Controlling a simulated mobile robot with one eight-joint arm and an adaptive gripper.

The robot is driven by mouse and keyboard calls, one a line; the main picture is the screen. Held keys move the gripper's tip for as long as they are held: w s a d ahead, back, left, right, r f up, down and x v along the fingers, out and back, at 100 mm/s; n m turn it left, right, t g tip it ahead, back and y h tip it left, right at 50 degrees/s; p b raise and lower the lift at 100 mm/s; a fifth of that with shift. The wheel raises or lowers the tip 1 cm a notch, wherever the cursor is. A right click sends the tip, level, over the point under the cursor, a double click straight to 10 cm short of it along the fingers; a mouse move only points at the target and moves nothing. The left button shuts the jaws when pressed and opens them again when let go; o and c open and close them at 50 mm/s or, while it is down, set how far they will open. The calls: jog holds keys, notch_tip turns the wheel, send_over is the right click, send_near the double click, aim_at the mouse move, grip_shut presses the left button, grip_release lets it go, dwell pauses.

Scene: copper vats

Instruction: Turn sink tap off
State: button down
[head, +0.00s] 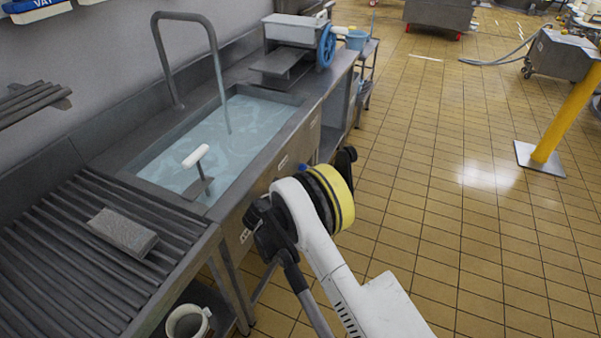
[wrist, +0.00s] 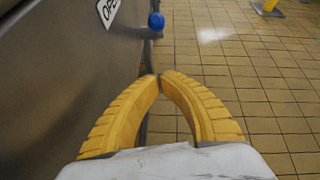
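The sink (head: 165,183) is full of water and set in a metal counter. Its tall gooseneck tap (head: 160,50) arches over the basin, with a thin pale line, possibly running water, dropping from its end. In the wrist view, a small blue knob (wrist: 156,21) on a short stem sticks out from the grey front panel, ahead of my gripper (wrist: 160,77). A bit of blue also shows at the counter front in the head view. The two yellow fingers curve together with their tips meeting. They hold nothing and are apart from the knob.
A white label reading "OPE..." (wrist: 108,11) is on the panel. A ribbed drainboard (head: 75,250) adjoins the sink at lower left. A device with a blue wheel (head: 326,47) stands beyond the basin. The tiled floor to the right is open up to a yellow post (head: 570,110).

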jog(key=shift+s+r, duration=0.1)
jog(key=w+d+f+b, duration=0.2)
jog(key=w+b, duration=0.3)
jog(key=w, duration=0.6)
jog(key=shift+d+f, duration=0.2)
jog(key=shift+d, duration=0.15)
